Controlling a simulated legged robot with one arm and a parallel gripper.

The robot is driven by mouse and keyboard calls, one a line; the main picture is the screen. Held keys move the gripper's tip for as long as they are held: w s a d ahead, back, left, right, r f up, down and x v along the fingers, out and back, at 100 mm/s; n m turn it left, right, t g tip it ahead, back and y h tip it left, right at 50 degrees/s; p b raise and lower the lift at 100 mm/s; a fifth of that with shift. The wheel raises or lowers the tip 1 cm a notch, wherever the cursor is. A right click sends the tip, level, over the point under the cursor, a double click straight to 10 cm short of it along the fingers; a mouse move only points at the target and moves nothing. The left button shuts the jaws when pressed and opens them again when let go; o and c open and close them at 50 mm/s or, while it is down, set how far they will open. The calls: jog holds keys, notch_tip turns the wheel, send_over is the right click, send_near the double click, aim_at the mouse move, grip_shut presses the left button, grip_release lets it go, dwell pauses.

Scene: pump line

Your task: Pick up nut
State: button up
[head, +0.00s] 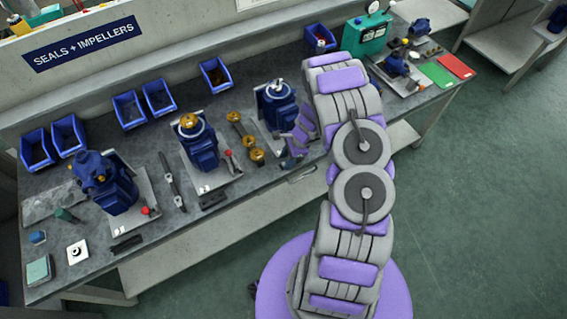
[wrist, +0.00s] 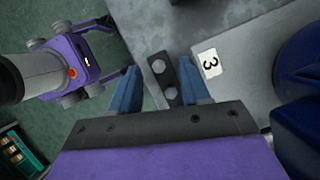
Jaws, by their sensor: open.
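My gripper (wrist: 158,70) is open and empty, its two blue fingers apart. In the wrist view, a dark bar lies on the bench between and beyond the fingers. It carries two light grey nuts, a far nut (wrist: 158,66) and a near nut (wrist: 170,92). From this angle I cannot tell how high the fingers are above them. In the head view, my gripper (head: 290,160) is at the bench's front edge beside the third blue pump (head: 276,105). The nuts are too small or hidden to make out there.
A plate with a number 3 label (wrist: 210,62) lies just right of the dark bar, with a blue pump body (wrist: 305,125) close by. Brass parts (head: 247,140) lie left of my gripper. Blue bins (head: 215,74) line the bench's back. Green floor lies in front.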

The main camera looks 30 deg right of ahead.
jog(key=shift+d+f, duration=0.1)
jog(key=shift+d, duration=0.2)
jog(key=shift+a, duration=0.8)
jog(key=shift+d+f, duration=0.1)
jog(key=shift+d, duration=0.2)
jog(key=shift+c, duration=0.3)
jog(key=shift+d, duration=0.35)
jog(key=c, duration=0.3)
jog(key=shift+a, duration=0.15)
jog(key=c, duration=0.3)
jog(key=shift+a, duration=0.4)
grip_shut()
